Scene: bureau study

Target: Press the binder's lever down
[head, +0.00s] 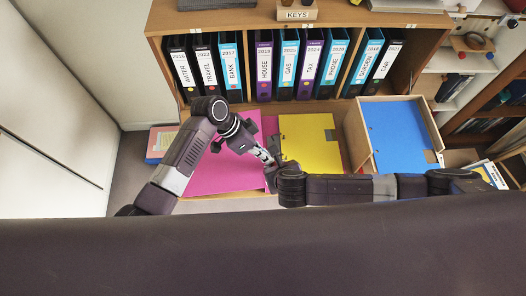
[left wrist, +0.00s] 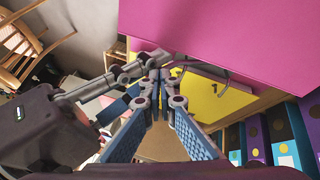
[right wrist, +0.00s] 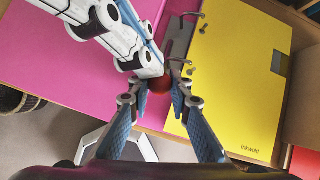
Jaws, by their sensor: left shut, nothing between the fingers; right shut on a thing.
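The binder lies open on the desk. Its pink cover (head: 222,165) is on the left and a yellow sheet or divider (head: 311,143) is on the right; both show in the right wrist view, pink (right wrist: 45,65) and yellow (right wrist: 235,75). A grey metal mechanism (right wrist: 181,42) with curved hooks sits between them. A red ball-shaped knob (right wrist: 158,83), seemingly the lever's end, is between the fingertips of my right gripper (right wrist: 153,80), which is shut on it. My left gripper (left wrist: 160,76) is shut and empty, close beside the right one. The lever's shaft is mostly hidden.
A row of labelled binders (head: 263,68) stands in the wooden shelf behind. A wooden tray with a blue sheet (head: 396,135) is at the right. A keys box (head: 297,12) sits on the shelf top. My arms crowd the front of the desk.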

